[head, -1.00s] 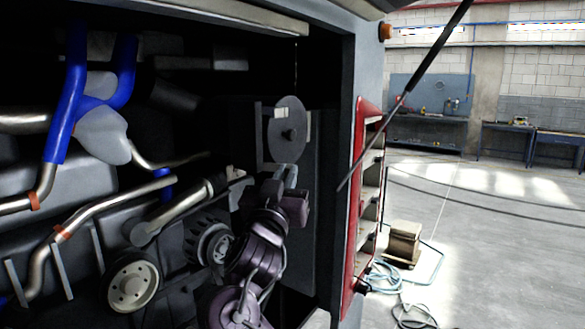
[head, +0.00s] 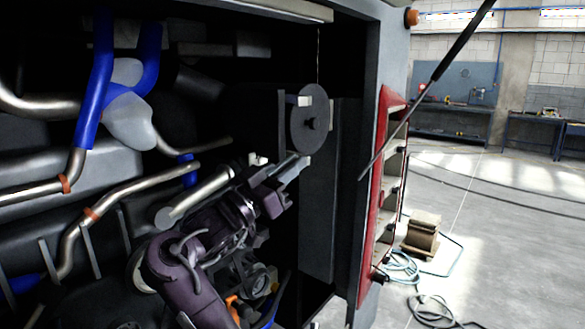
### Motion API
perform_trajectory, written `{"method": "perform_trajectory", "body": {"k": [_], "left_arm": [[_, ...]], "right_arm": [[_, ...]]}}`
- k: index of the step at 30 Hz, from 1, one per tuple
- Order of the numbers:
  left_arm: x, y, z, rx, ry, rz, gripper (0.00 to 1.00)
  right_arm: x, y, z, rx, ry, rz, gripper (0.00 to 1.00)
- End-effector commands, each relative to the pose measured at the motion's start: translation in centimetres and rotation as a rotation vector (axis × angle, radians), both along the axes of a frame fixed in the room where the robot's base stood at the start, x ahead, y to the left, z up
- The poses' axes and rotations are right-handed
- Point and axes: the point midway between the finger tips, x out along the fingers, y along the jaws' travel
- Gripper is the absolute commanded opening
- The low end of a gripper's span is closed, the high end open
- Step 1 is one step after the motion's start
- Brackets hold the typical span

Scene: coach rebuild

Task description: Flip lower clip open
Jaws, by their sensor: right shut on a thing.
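My right gripper (head: 287,167) reaches up from the lower middle on its purple arm, with its fingers just below the grey round disc (head: 312,118). It is shut at a small grey piece there, apparently the lower clip; the fingers largely hide it. A light clip-like piece (head: 304,100) sits at the disc's upper left. A small white fitting (head: 257,160) lies left of the fingers, at the end of a pipe. My left gripper is not in view.
Blue hoses (head: 97,90) and metal pipes (head: 140,185) fill the bay at left. The bay's grey side frame (head: 378,60) and a red-edged panel (head: 372,210) stand at right, with a black strut (head: 430,90) in front.

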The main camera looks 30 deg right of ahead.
Motion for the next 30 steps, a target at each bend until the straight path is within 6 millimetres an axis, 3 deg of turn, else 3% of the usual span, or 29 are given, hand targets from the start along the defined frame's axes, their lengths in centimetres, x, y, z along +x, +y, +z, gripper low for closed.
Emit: {"method": "perform_trajectory", "body": {"k": [10,11,15,30], "left_arm": [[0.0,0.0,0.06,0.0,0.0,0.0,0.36],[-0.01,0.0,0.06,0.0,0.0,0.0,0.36],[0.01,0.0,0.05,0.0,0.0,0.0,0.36],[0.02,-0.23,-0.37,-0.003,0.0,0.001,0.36]], "right_arm": [[0.03,0.07,0.44,-0.007,-0.008,0.003,0.0],[0.03,0.07,0.45,-0.007,-0.008,0.003,0.15],[0.02,0.04,0.32,-0.004,-0.006,0.002,0.33],[0.17,-0.34,-0.5,-0.001,-0.002,-0.001,0.33]]}}
